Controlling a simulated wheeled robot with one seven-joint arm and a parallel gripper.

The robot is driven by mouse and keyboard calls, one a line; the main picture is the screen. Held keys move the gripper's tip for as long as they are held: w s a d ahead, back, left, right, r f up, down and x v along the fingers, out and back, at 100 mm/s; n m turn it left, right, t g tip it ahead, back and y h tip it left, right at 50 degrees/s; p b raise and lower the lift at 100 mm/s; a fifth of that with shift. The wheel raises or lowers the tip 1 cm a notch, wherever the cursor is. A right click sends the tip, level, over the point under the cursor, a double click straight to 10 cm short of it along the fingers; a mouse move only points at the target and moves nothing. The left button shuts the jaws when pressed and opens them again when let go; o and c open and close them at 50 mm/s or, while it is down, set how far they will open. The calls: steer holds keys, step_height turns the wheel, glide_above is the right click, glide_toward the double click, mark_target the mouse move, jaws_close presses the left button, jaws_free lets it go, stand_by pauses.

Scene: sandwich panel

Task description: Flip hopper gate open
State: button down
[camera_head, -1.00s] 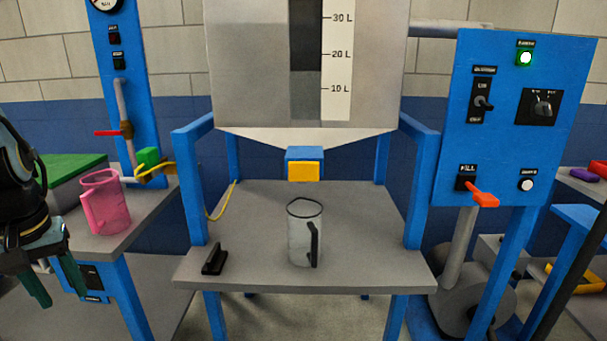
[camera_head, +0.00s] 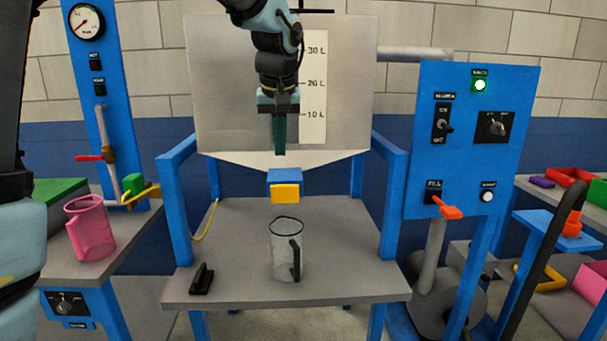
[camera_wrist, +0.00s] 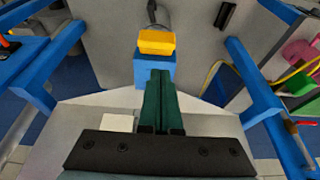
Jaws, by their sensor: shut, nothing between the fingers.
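The hopper (camera_head: 230,95) is a large grey box with a litre scale and a sloped white bottom. Its gate is a yellow block (camera_head: 285,193) below a blue outlet (camera_head: 284,175); in the wrist view the yellow gate (camera_wrist: 156,42) sits just beyond the blue outlet (camera_wrist: 154,66). My gripper (camera_head: 279,152) points down in front of the hopper, above the outlet. In the wrist view its green fingers (camera_wrist: 158,80) are together and empty, with their tips close to the outlet. I cannot tell whether they touch it. A clear jug (camera_head: 284,252) with a black handle stands upright below the gate.
Blue frame posts (camera_head: 391,190) flank the outlet on both sides. A black handle-like piece (camera_head: 201,279) lies on the grey table (camera_head: 240,290). A pink jug (camera_head: 90,228) stands at the left. A blue control panel (camera_head: 465,140) with an orange lever (camera_head: 450,212) is at the right.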

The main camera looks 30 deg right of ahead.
mark_target(287, 186)
steer(key=shift+s+d+r, duration=0.3)
steer(key=shift+d, duration=0.35)
steer(key=p+x, duration=0.2)
steer(key=x, duration=0.8)
steer(key=shift+w, duration=0.1)
steer(key=s+b, duration=0.1)
steer(key=s+a, duration=0.1)
steer(key=s, duration=0.1)
steer(key=s+a+b, duration=0.1)
steer(key=shift+s+a+b, duration=0.15)
steer(key=shift+s+b, duration=0.15)
steer(key=shift+s, duration=0.05)
steer(key=shift+r, duration=0.1)
